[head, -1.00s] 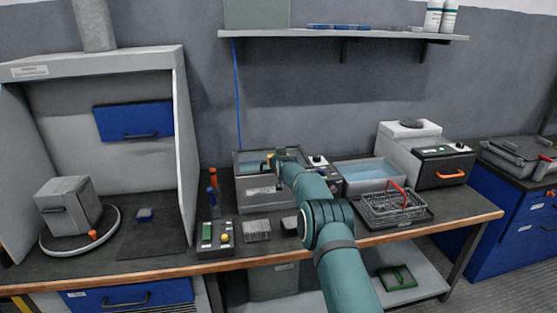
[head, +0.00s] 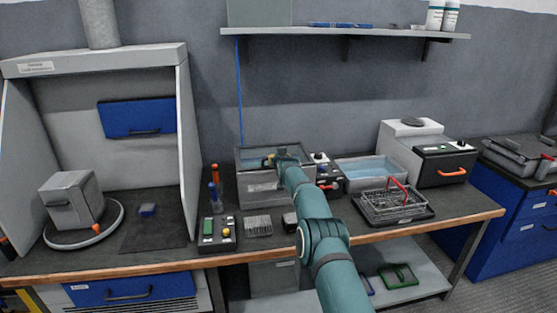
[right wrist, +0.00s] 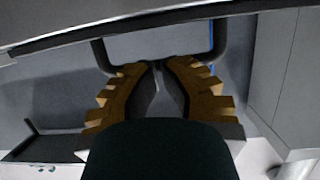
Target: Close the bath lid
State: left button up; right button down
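The bath (head: 262,189) is a grey metal box at the middle back of the bench. A pale frame shows over its top in the head view. I cannot make out there how far the lid is down. My right arm reaches over the bath, and its gripper (head: 270,160) is small there. In the right wrist view the gripper's brown fingers (right wrist: 159,68) converge, tips nearly together, within a dark U-shaped handle (right wrist: 222,55). They appear shut on this handle, whose middle they hide. A grey panel with a dark edge (right wrist: 190,15) is above it. My left gripper is out of view.
A control box (head: 325,172) and an open water bath (head: 372,168) stand to the right of the bath. A wire basket (head: 392,206) with a red handle is in front. Bottles (head: 214,190) and small blocks stand left and front. A shelf (head: 345,33) hangs above.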

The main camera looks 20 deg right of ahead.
notch_tip(320, 180, up, 4)
jog(key=s+a+f, duration=0.2)
jog(key=s+f, duration=0.5)
jog(key=shift+f, duration=0.4)
dwell(0.4)
